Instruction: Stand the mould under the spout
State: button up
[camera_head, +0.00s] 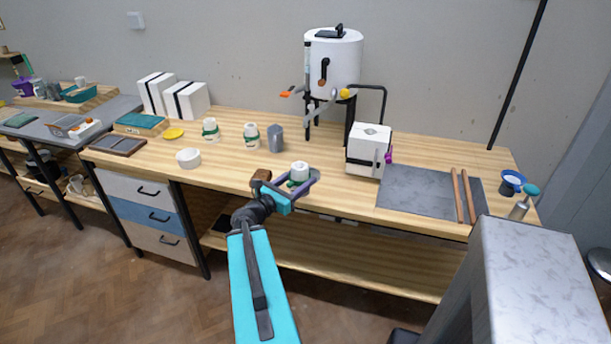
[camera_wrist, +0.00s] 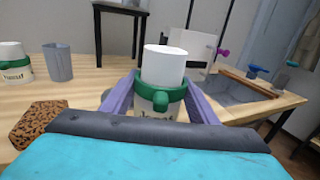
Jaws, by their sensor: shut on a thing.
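My gripper (camera_head: 298,183) is shut on a white jar (camera_head: 300,169) with a green band and a label, over the front edge of the bench. In the wrist view the jar (camera_wrist: 163,68) stands upright between the two purple-grey fingers. A white block mould (camera_head: 368,139) with a dark strap and a purple knob stands on the bench to the right of my gripper, apart from it. A white tank (camera_head: 332,62) on dark legs stands behind, with a dark tap.
Two similar jars (camera_head: 210,130) (camera_head: 251,136), a grey beaker (camera_head: 276,138) and a white cup (camera_head: 188,158) stand left on the bench. Two strapped white blocks (camera_head: 190,99) stand behind. A grey slab (camera_head: 415,189) with two brown rods (camera_head: 459,193) lies right.

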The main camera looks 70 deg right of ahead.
jog(key=shift+s+d, duration=0.2)
jog(key=shift+s, duration=0.25)
jog(key=shift+w+d+b, duration=0.1)
jog(key=shift+b, duration=0.35)
jog(key=shift+d+f+b, duration=0.2)
jog(key=shift+d+b, duration=0.1)
jog(key=shift+b, duration=0.4)
jog(key=d+b, duration=0.1)
jog(key=b, duration=0.3)
jog(key=shift+w+d, duration=0.3)
jog(key=shift+d, duration=0.05)
jog(key=shift+w+d+f+p, duration=0.25)
jog(key=shift+w+d, duration=0.35)
jog(key=shift+d, duration=1.4)
jog(key=shift+w+d+f+p, duration=0.1)
jog(key=shift+w+d+p, duration=0.4)
jog(key=shift+d, duration=1.5)
jog(key=shift+w+d+f+p, duration=0.15)
jog(key=shift+w+d, duration=0.55)
jog(key=shift+d, duration=1.3)
